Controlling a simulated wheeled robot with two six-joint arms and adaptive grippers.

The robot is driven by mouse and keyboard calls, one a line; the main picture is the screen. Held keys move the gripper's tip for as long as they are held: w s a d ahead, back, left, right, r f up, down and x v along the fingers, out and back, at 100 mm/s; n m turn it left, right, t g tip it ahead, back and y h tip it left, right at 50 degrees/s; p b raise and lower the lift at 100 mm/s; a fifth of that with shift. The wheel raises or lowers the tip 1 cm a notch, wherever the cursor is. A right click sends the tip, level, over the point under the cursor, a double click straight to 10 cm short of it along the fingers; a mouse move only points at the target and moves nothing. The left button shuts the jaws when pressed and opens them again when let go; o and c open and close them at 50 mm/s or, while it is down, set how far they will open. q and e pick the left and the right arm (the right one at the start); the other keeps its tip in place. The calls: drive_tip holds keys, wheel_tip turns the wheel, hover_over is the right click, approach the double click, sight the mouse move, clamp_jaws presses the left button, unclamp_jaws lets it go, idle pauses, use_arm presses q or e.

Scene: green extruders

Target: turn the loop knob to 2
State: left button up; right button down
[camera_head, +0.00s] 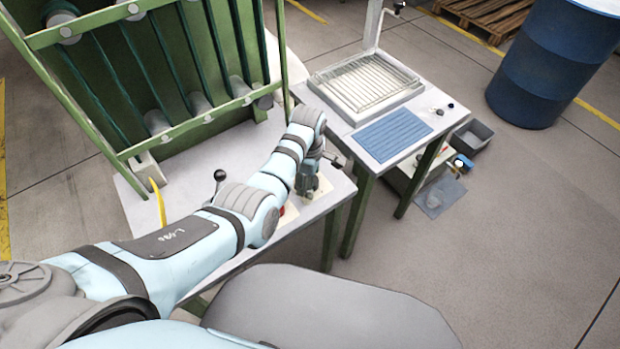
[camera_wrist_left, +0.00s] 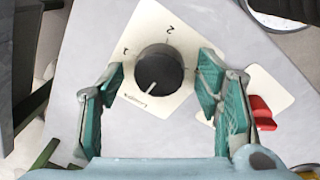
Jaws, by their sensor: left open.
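The dark round knob (camera_wrist_left: 160,69) sits on a cream plate (camera_wrist_left: 150,25) in the left wrist view. The plate has a "2" above the knob, another mark at upper left and a small word at lower left, hard to read. The knob's white pointer line is at its lower edge, pointing down and slightly left towards that word. My left gripper (camera_wrist_left: 162,78) is open, with one teal finger on each side of the knob; I cannot tell whether they touch it. In the head view my left gripper (camera_head: 310,180) is over the table and hides the knob.
A red switch (camera_wrist_left: 262,113) on another cream plate is close to the right finger. A black-knobbed lever (camera_head: 220,176) stands on the table behind my arm. The green extruder frame (camera_head: 130,157) rises behind. A side table with a blue mat (camera_head: 392,134) stands right.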

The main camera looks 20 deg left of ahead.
use_arm(q)
drive_tip(key=shift+s+r, duration=0.1)
drive_tip(key=shift+c, duration=2.3)
drive_tip(key=c, duration=0.7)
use_arm(e)
drive_tip(key=shift+s, duration=0.4)
